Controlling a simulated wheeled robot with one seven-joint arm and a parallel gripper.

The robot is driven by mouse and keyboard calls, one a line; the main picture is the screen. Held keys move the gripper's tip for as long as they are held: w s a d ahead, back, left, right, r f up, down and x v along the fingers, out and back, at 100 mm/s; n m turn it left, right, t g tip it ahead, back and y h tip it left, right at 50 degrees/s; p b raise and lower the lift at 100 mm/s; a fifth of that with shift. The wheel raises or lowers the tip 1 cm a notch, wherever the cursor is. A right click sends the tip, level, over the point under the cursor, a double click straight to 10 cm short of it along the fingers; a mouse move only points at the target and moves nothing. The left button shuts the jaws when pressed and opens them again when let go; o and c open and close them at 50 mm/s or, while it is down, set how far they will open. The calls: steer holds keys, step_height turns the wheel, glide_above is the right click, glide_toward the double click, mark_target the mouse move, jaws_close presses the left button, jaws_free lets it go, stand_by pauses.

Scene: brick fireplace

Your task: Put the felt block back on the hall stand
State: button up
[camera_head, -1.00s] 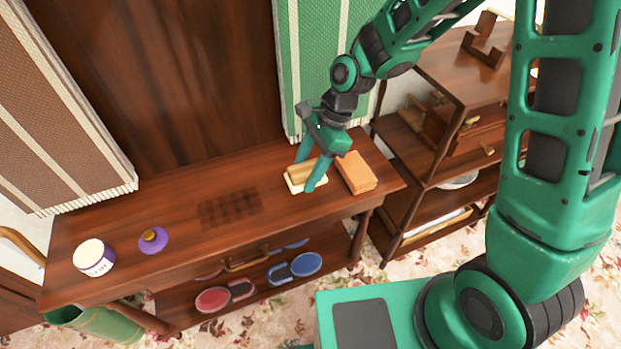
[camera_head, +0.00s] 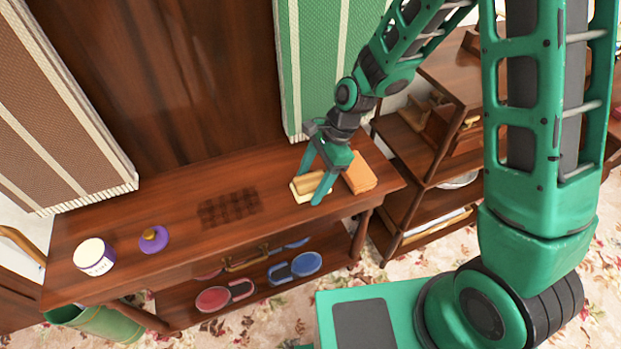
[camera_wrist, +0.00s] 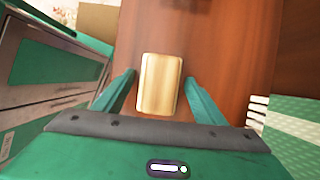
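The felt block, with a wooden top and a pale cream base, (camera_head: 313,184) lies on the right part of the dark wooden table, which I take for the hall stand (camera_head: 180,200). My gripper (camera_head: 308,188) reaches down over the block with one finger on each side. In the wrist view the block (camera_wrist: 160,84) lies between the two fingers of my gripper (camera_wrist: 160,76), with a narrow gap showing on both sides. The gripper looks open. Whether the fingertips touch the tabletop cannot be told.
An orange stack (camera_head: 360,172) lies close to the block's right. A dark chequered patch (camera_head: 229,208), a purple-and-brass object (camera_head: 153,239) and a white-purple jar (camera_head: 94,256) are to the left. A shelf unit (camera_head: 440,165) stands at right. The tabletop's middle is largely clear.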

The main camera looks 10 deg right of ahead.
steer(key=shift+r, duration=0.1)
steer(key=v, duration=1.2)
steer(key=shift+w, duration=0.1)
steer(key=s+d+r+n+t+h, duration=0.1)
steer(key=s+d+r+n, duration=0.15)
steer(key=d, duration=0.65)
steer(key=s+d+r+n+h, duration=0.2)
steer(key=s+d+r, duration=0.1)
steer(key=d, duration=0.6)
steer(key=s+d+r+n, duration=0.1)
steer(key=s+d+n, duration=0.1)
steer(key=s+d, duration=0.4)
steer(key=s+d+r+n+h, duration=0.1)
steer(key=s+d+r+n, duration=0.1)
steer(key=s+d, duration=0.4)
steer(key=s, duration=0.5)
